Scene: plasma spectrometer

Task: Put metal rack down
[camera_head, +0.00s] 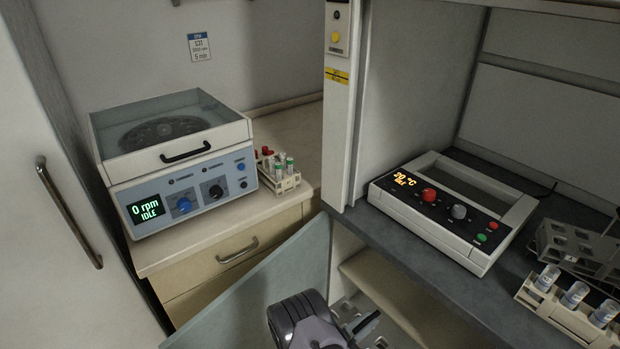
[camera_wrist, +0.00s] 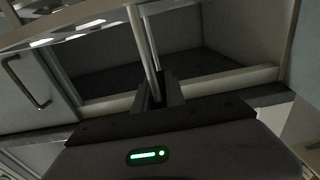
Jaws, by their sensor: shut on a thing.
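My gripper (camera_wrist: 157,92) is shut on a metal rack (camera_wrist: 75,33), seen in the wrist view. Its fingers close around a thin upright rod of the rack, and the perforated plate spreads to the upper left. In the head view my gripper (camera_head: 366,325) is low in the picture, in front of the bench at right, and a perforated piece of the held rack (camera_head: 345,309) shows beside it. Much of the rack is hidden by my wrist or cut off by the frame. I cannot see it touching any surface.
A heater block (camera_head: 440,212) reading 20 °C stands on the dark bench (camera_head: 352,213). Right of it are a grey rack (camera_head: 572,243) and a pale rack with capped tubes (camera_head: 560,312). A centrifuge (camera_head: 180,165) and a small tube rack (camera_head: 282,184) stand on the left counter. A door panel (camera_head: 255,290) stands open below.

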